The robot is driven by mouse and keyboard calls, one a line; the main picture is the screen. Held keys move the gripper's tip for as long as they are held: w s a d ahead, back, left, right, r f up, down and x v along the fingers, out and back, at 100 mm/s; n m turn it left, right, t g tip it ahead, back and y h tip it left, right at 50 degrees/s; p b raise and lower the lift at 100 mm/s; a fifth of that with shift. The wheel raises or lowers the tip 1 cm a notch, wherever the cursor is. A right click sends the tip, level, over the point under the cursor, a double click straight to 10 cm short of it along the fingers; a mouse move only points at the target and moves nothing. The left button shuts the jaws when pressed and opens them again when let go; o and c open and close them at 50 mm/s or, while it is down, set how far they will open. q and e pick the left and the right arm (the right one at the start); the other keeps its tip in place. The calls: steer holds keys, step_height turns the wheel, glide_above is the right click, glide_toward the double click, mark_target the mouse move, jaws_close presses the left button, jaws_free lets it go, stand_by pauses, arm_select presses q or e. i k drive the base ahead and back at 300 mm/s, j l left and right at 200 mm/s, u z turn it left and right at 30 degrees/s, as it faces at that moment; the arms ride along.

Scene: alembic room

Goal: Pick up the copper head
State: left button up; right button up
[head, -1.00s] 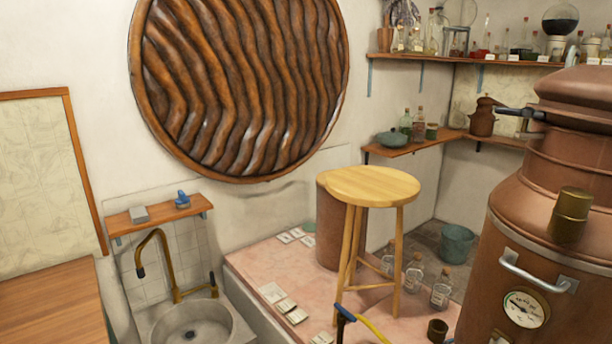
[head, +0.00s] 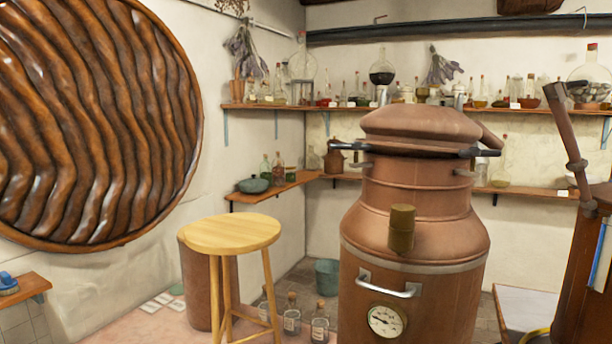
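The copper head (head: 420,128) is the domed copper cap on top of the large copper still (head: 415,235), right of the picture's middle. Neither of my grippers is in view.
A wooden stool (head: 232,233) stands left of the still, with several bottles (head: 292,318) between. Shelves (head: 265,106) of glassware run along the back walls. A copper vessel with a bent pipe (head: 568,135) stands at the right edge. A brass cylinder (head: 401,230) projects from the still's front.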

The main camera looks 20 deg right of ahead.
mark_target(419, 130)
steer(key=z, duration=1.3)
